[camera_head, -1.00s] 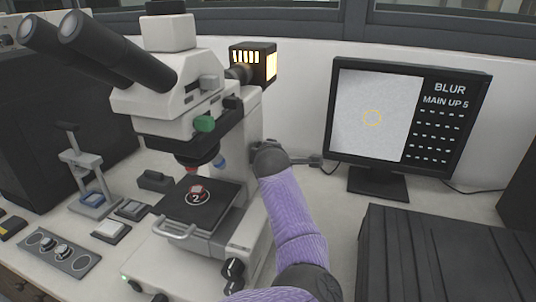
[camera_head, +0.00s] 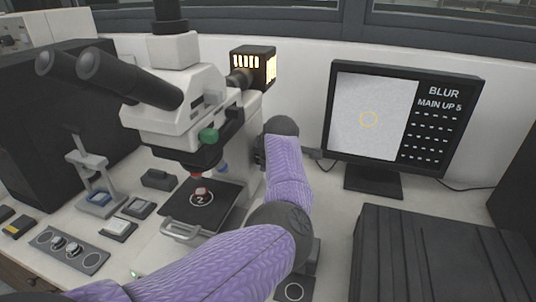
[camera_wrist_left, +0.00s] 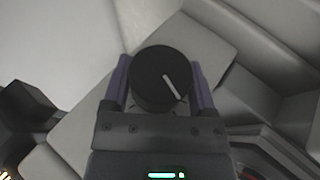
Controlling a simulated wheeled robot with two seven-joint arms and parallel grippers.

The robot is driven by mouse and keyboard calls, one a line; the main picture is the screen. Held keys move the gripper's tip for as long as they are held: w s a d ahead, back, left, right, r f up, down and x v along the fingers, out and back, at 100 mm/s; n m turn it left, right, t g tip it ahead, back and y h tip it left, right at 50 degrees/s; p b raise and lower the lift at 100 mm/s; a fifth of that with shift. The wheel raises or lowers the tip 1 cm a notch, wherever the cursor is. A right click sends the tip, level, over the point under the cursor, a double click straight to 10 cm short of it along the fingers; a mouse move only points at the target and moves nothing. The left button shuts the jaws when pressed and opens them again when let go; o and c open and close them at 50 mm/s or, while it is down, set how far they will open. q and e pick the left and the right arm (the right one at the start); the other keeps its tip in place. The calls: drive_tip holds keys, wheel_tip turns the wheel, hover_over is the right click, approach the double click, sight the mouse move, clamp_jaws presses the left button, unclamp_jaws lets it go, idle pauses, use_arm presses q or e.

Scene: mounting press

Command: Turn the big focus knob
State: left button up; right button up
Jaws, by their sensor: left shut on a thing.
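The big focus knob (camera_wrist_left: 158,82) is a round black knob with a white line on its face, seen in the left wrist view. My left gripper (camera_wrist_left: 160,66) is shut on it, one purple-sided finger on each side. In the head view the knob and fingers are hidden behind my purple arm, which reaches to the right side of the white microscope (camera_head: 170,118). The monitor (camera_head: 402,120) reads "BLUR" and "MAIN UP 5", beside a grey picture with a yellow circle. A small sample marked 2 sits on the black stage (camera_head: 190,215). My right gripper is not in view.
A black ribbed case (camera_head: 440,255) fills the bench at the right front. A small stand (camera_head: 88,170), flat blocks and a panel with two knobs (camera_head: 68,250) lie at the left. The lit lamp housing (camera_head: 253,65) is behind the microscope.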

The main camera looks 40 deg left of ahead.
use_arm(q)
drive_tip(key=shift+f+g+b, duration=0.1)
drive_tip(key=shift+g+b, duration=0.25)
drive_tip(key=shift+g, duration=0.15)
drive_tip(key=shift+h, duration=0.3)
drive_tip(key=o, duration=1.2)
drive_tip(key=shift+c, duration=0.2)
drive_tip(key=shift+d+r, duration=0.1)
drive_tip(key=shift+r, duration=0.2)
drive_tip(key=p+v, duration=0.3)
drive_tip(key=v, duration=0.6)
drive_tip(key=shift+r, duration=0.2)
drive_tip(key=shift+d, duration=0.1)
